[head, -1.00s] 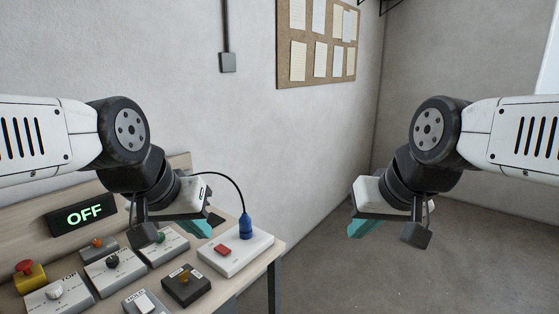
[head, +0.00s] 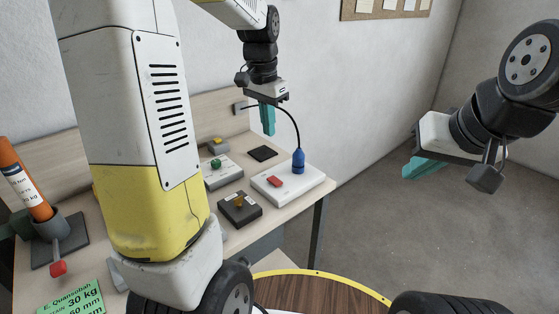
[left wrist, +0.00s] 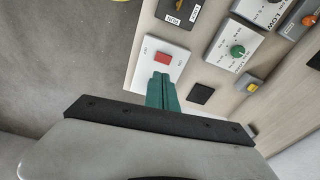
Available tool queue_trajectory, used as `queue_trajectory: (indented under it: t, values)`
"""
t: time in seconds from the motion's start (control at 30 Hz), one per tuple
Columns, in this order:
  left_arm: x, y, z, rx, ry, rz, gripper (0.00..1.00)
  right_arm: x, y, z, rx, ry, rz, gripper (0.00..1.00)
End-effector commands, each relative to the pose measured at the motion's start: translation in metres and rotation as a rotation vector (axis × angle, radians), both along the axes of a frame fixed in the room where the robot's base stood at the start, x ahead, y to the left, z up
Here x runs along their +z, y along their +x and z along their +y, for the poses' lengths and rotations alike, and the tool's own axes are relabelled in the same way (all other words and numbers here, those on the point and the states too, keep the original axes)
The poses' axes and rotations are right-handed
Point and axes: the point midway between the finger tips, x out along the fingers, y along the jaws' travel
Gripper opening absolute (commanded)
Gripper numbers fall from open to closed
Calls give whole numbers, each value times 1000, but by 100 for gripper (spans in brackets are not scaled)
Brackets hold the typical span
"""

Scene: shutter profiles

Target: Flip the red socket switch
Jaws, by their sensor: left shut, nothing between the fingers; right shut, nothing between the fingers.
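The red socket switch (head: 275,181) sits on a white socket block (head: 306,187) near the right end of the workbench. A blue plug (head: 298,161) with a black cable stands in that block. The switch also shows in the left wrist view (left wrist: 162,58), just beyond my fingertips. My left gripper (head: 268,132) is shut and empty, pointing down, above and behind the block, apart from the switch. Its closed green fingers show in the left wrist view (left wrist: 161,78), overlapping the block's edge; the plug is not visible there. My right gripper (head: 410,174) is shut and empty, off to the right over the floor.
A black box with an amber knob (head: 239,202), a green-knob box (head: 216,163) and a black square (head: 263,153) lie left of the block. The cable loops up close to my left gripper. An orange cylinder (head: 25,180) stands far left. Floor right of the bench is clear.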

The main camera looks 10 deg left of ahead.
Motion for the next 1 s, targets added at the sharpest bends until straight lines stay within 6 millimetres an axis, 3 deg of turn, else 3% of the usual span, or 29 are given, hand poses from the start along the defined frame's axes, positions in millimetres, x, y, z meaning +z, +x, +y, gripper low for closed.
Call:
queue_trajectory:
  t: [0.1, 0.3, 0.77, 1.0]
  values:
    - [-21, 23, 1, -57, 29, 51, 0, 0, 0, 0, 0, 0, 0, 0]
    - [-38, 40, 3, -109, 55, 93, 0, 0, 0, 0, 0, 0, 0, 0]
    - [-42, 42, 3, -117, 58, 99, 0, 0, 0, 0, 0, 0, 0, 0]
    - [-73, 41, 4, -116, 59, 104, 0, 0, 0, 0, 0, 0, 0, 0]
